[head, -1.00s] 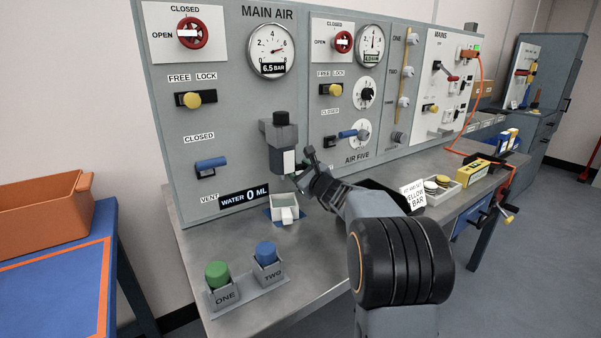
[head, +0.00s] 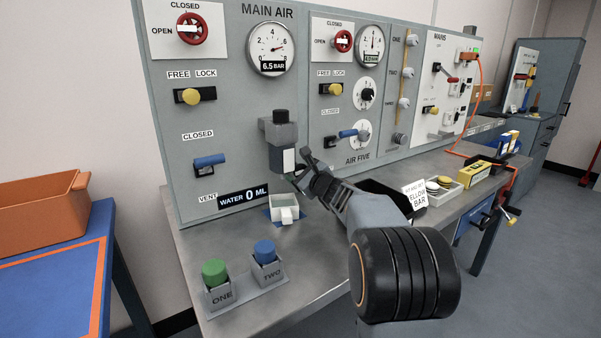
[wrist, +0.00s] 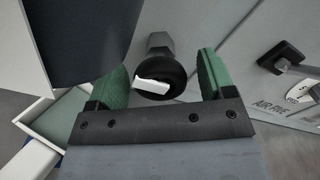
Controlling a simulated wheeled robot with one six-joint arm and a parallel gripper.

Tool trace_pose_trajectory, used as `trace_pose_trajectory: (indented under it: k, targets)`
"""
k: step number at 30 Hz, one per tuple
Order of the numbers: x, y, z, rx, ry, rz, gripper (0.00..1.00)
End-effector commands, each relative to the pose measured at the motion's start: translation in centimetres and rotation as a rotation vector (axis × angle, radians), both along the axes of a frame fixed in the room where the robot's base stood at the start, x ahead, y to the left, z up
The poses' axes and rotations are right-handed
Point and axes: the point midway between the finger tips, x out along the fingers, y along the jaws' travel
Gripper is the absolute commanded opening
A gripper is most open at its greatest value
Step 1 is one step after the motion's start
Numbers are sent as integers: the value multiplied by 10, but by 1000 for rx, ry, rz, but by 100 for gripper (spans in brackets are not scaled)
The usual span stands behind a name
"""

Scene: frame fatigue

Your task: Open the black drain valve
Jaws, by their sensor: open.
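The black drain valve is a round black knob (wrist: 168,76) with a white bar across its face, on a grey hex fitting in the wrist view. My gripper (wrist: 164,62) is open, with its green-padded fingers on either side of the knob. A gap shows between the knob and the right pad; I cannot tell whether the left pad touches. In the head view my gripper (head: 299,169) is beside the lower part of the grey filter unit (head: 281,132), and the knob cannot be made out there.
A small pale tray (head: 284,214) stands below the filter unit. The WATER display (head: 244,196) reads 0 ML. A blue lever (head: 209,160) is on the panel to the left. Green button ONE (head: 214,272) and blue button TWO (head: 265,252) stand on the bench front.

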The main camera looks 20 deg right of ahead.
Motion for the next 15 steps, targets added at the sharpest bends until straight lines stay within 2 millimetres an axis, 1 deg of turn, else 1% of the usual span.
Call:
trace_pose_trajectory:
  k: [5,8,11,15]
  targets:
    - [-5,-1,1,0,-1,-1,76]
    - [-16,-4,1,-1,-1,-2,76]
    - [-34,-7,2,-1,-1,-3,76]
    - [-64,-13,2,-1,-2,-4,76]
